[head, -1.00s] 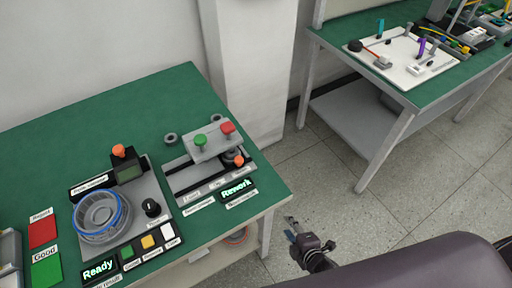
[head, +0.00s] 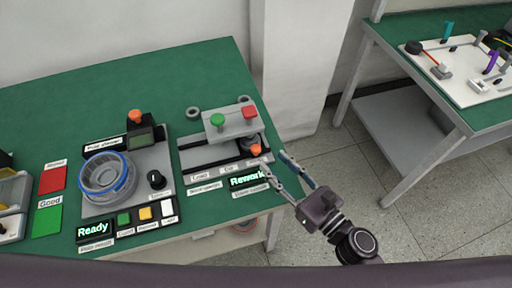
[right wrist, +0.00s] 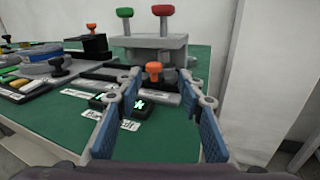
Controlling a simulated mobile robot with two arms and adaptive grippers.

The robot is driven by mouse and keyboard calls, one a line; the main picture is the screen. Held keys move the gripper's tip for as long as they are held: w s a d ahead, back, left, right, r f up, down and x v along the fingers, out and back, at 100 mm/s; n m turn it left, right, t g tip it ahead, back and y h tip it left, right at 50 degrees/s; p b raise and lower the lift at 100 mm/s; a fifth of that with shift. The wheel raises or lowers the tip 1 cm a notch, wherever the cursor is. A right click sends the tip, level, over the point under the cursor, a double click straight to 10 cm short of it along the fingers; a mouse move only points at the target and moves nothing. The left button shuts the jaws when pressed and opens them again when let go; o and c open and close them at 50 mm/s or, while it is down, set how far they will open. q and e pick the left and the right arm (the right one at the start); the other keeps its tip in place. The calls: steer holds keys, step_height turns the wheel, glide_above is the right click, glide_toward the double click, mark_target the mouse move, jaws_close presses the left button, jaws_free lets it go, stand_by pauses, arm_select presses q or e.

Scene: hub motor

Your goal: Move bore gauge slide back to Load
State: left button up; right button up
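The bore gauge station (head: 190,158) stands at the right end of the green bench, with dark rails and a grey block (head: 222,130) bearing a green and a red knob. Its slide shows as an orange knob (head: 255,149) on a dark round base at the right end of the rails, away from the Load label (head: 200,177). The orange knob also shows in the right wrist view (right wrist: 153,68). My right gripper (head: 272,159) is open and empty, just right of and nearer than the knob. In the right wrist view the knob appears between the spread fingers (right wrist: 158,80), beyond them. My left gripper is out of view.
Left is a tester with a blue-ringed hub motor part (head: 108,177), an orange knob and a Ready display (head: 95,229). A white pillar stands behind; a second bench (head: 420,90) is right.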

mark_target(259, 151)
steer(key=shift+s+a+r+n+y, duration=0.15)
steer(key=shift+a+n+y, duration=0.15)
steer(key=shift+n, duration=0.3)
steer(key=shift+w+a+g, duration=0.2)
steer(key=shift+g, duration=0.1)
steer(key=p+x, duration=0.2)
steer(key=x, duration=0.4)
steer(key=shift+a, duration=0.1)
steer(key=shift+w+a, duration=0.3)
steer(key=shift+w, duration=0.1)
jaws_close()
